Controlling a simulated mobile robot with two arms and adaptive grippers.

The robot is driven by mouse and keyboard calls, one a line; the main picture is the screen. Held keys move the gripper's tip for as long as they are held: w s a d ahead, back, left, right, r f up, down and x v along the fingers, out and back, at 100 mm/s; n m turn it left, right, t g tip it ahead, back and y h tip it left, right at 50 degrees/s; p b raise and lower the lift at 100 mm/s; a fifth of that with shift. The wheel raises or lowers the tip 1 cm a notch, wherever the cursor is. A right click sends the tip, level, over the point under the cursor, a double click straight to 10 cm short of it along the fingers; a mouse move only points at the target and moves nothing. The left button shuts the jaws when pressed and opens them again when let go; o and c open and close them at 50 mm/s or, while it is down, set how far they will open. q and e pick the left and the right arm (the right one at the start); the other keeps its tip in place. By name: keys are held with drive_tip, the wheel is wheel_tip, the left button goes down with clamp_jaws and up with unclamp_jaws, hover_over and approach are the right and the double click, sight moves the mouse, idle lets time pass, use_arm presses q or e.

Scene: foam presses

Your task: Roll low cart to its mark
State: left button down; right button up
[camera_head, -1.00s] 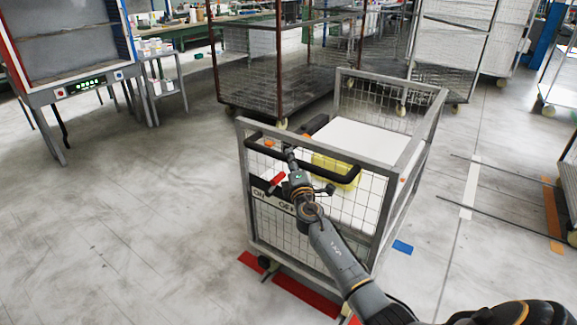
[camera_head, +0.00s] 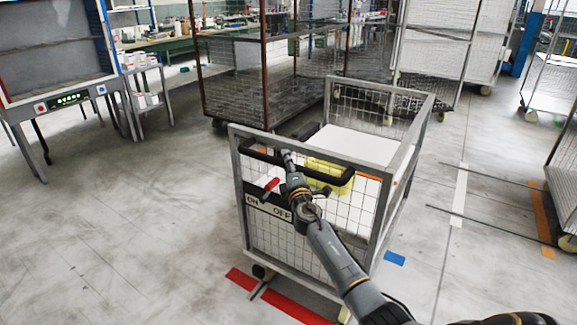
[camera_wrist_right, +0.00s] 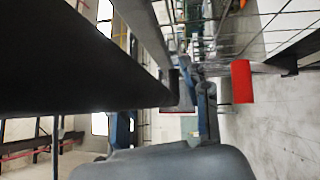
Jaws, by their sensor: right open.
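The low cart (camera_head: 240,200) has a grey frame, wire mesh sides, a black push handle (camera_head: 335,178) and an ON/OFF plate (camera_head: 268,207) with a red lever (camera_head: 270,187). My right gripper (camera_head: 289,160) is open at the handle's middle; contact is unclear. In the right wrist view, a dark bar (camera_wrist_right: 80,60) crosses close to the camera and the red lever (camera_wrist_right: 241,82) shows at right. A red floor strip (camera_head: 285,306) lies at the cart's near end. A blue floor patch (camera_head: 394,258) lies right of the cart. Which is its mark, I cannot tell.
A yellow bin (camera_head: 330,174) is inside the cart. A tall mesh trolley (camera_head: 235,85) stands behind it, and another rack (camera_head: 565,190) stands at right. A machine table (camera_head: 70,97) is at left. The floor at left is clear. White (camera_head: 459,195) and orange (camera_head: 541,215) strips lie at right.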

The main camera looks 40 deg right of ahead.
drive_tip(key=shift+s+a, duration=0.15)
drive_tip(key=shift+s, duration=0.3)
drive_tip(key=v, duration=1.1)
drive_tip(key=s+a+f+m+g+y+p, duration=0.1)
drive_tip(key=s+a+f+m+g, duration=0.3)
drive_tip(key=f, duration=0.8)
drive_tip(key=s+a+f+g+y+p, duration=0.15)
drive_tip(key=s+f, duration=0.35)
drive_tip(key=f, duration=0.7)
drive_tip(key=s+a+f+m+g+y, duration=0.1)
drive_tip(key=s+a+f+g+y, duration=0.3)
drive_tip(key=f, duration=0.9)
drive_tip(key=s+a+f+m+g, duration=0.3)
drive_tip(key=s+f, duration=0.8)
drive_tip(key=s, duration=0.4)
drive_tip(key=s+a+f+m+g, duration=0.1)
drive_tip(key=s+a+f, duration=0.1)
drive_tip(key=s, duration=0.6)
drive_tip(key=s+a+f+m+g+p, duration=0.1)
drive_tip(key=s+a+f+m+g, duration=0.1)
drive_tip(key=s, duration=0.6)
drive_tip(key=s+a+f+m+g, duration=0.1)
drive_tip(key=s+a+f, duration=0.2)
drive_tip(key=s, duration=0.6)
drive_tip(key=shift+f+m+g+y+p, duration=0.35)
drive_tip(key=shift+f+m+y+p, duration=0.05)
drive_tip(key=shift+f+y, duration=0.05)
